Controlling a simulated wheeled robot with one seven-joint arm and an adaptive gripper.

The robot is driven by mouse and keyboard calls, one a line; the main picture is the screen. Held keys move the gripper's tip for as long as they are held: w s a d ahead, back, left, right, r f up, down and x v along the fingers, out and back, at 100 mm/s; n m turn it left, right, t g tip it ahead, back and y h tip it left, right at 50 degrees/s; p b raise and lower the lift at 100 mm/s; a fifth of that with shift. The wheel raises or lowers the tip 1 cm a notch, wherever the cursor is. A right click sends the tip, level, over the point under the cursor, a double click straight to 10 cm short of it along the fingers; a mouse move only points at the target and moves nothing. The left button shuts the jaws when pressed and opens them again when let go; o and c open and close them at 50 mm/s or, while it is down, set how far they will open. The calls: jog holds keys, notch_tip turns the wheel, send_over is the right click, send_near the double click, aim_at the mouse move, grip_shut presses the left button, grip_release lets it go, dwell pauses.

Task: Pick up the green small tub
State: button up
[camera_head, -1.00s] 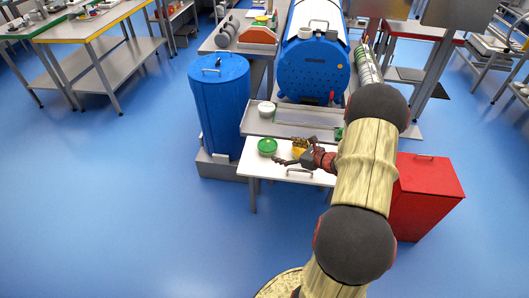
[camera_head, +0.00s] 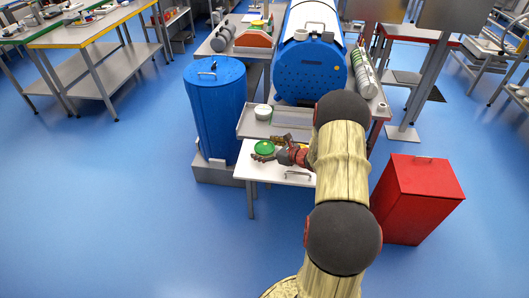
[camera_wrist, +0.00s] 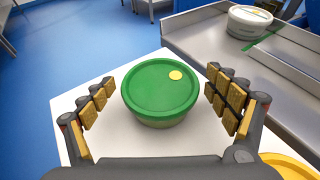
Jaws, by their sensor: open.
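The green small tub (camera_wrist: 160,88) has a round green lid with a yellow dot, and it stands upright on a white table (camera_wrist: 128,142). In the wrist view it sits between the two padded fingers of my gripper (camera_wrist: 158,103), with a gap visible on each side. The gripper is open and holds nothing. In the head view the green tub (camera_head: 264,147) is on the white table's left part, with my gripper (camera_head: 266,157) right at its near side. My arm hides the right part of the table there.
A yellow-lidded thing (camera_wrist: 288,166) lies at the wrist view's lower right edge. A white tub (camera_wrist: 249,22) stands on the metal tray (camera_wrist: 205,40) behind the table. A blue drum (camera_head: 216,110) stands left, a red bin (camera_head: 416,198) right. Open blue floor lies left.

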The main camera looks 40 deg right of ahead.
jog(key=shift+c, duration=0.4)
jog(key=c, duration=1.3)
jog(key=shift+r, duration=0.15)
